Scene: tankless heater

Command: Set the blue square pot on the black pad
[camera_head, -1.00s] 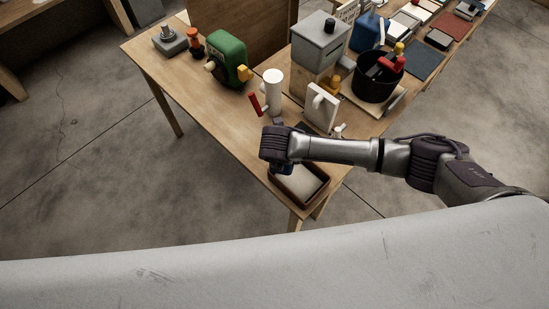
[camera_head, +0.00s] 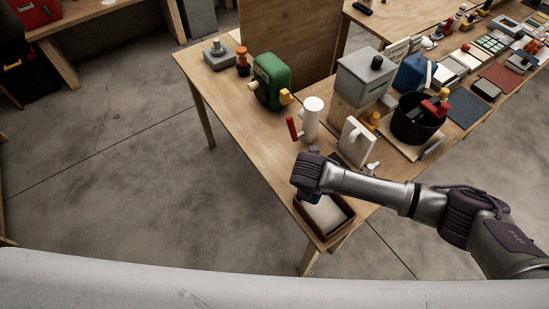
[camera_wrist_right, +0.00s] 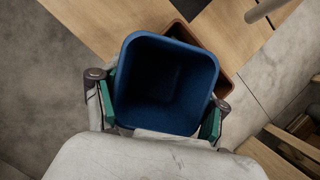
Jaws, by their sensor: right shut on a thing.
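The blue square pot (camera_wrist_right: 168,82) is open-topped and fills the middle of the right wrist view. My right gripper (camera_wrist_right: 161,110) is shut on it, with a green-padded finger on each side. In the head view my right gripper (camera_head: 307,192) hangs over the table's near corner, beside the brown tray, and mostly hides the pot. A dark flat patch that looks like the black pad (camera_wrist_right: 187,7) shows at the top of the right wrist view, beyond the pot. In the head view my wrist covers most of that area. My left gripper is not in view.
A brown tray (camera_head: 347,222) with pale contents lies at the table's near corner, partly under the pot. A white cylinder with a red handle (camera_head: 312,120) and a white upright panel (camera_head: 356,141) stand close beyond my wrist. A black bucket (camera_head: 415,122) stands further right.

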